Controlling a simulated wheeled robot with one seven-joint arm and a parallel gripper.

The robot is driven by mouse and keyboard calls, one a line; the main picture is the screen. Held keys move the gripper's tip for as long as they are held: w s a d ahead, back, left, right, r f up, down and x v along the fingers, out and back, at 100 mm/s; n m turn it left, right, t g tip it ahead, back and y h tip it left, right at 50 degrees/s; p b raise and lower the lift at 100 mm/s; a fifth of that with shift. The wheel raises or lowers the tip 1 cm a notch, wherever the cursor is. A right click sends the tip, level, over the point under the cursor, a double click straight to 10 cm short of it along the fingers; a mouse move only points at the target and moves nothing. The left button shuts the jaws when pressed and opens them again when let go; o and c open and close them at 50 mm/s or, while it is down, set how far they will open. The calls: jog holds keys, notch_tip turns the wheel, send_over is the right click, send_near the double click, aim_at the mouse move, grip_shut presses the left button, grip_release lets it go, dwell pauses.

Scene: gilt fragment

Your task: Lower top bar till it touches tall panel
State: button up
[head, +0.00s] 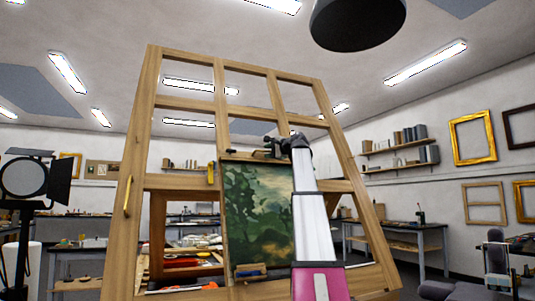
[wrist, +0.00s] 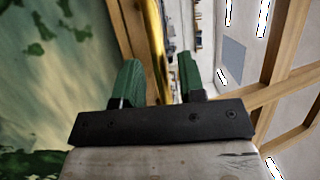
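The tall panel, a green landscape painting (head: 258,215), stands upright in a large wooden frame (head: 150,110); it fills the left of the wrist view (wrist: 50,70). A wooden crossbar (head: 180,182) meets the frame's middle post near the panel's upper part. I cannot tell surely which bar is the top bar, or whether it touches the panel. A brass handle (head: 211,172) is on the middle post. My gripper (head: 262,152) is by the panel's top edge. In the wrist view its green fingers (wrist: 160,85) are apart, with a brass rod (wrist: 157,35) showing between them.
A second brass handle (head: 127,196) is on the frame's left post. A small wooden block (head: 250,271) is at the panel's foot. A studio lamp (head: 24,180) stands at left. Workbenches (head: 400,240) line the back, and a chair (head: 495,265) is at right.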

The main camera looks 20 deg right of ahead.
jog(key=v, duration=0.9)
jog(key=shift+s, duration=0.3)
jog(key=shift+d, duration=0.1)
